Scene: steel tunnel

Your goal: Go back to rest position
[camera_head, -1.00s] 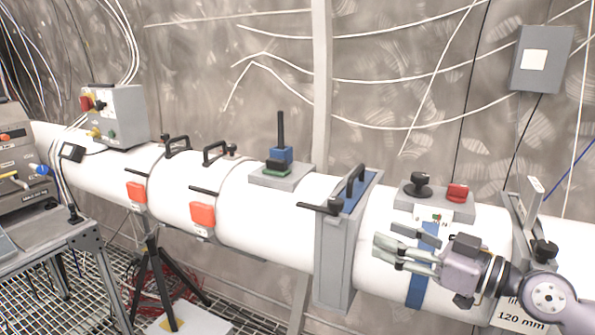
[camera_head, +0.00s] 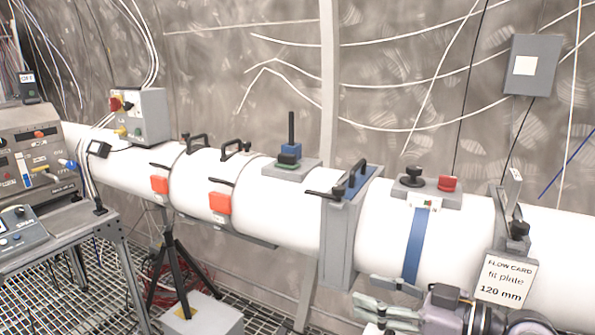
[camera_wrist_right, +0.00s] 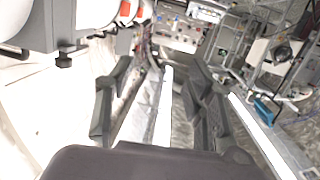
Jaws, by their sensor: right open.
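My right gripper (camera_head: 388,302) is at the bottom right of the head view, in front of and below the white pipe (camera_head: 285,205). Its fingers point left, are spread apart and hold nothing. In the right wrist view its open fingers (camera_wrist_right: 160,105) stand on both sides, with the grated floor and a pale strip between them. My left gripper is not in the head view.
A flow card (camera_head: 505,280) reading "fit plate 120 mm" hangs on the pipe above my right wrist. A blue band (camera_head: 414,245) wraps the pipe. A tripod (camera_head: 178,265) and a grey box (camera_head: 205,315) stand below it. A cart (camera_head: 75,238) with instruments is at the left.

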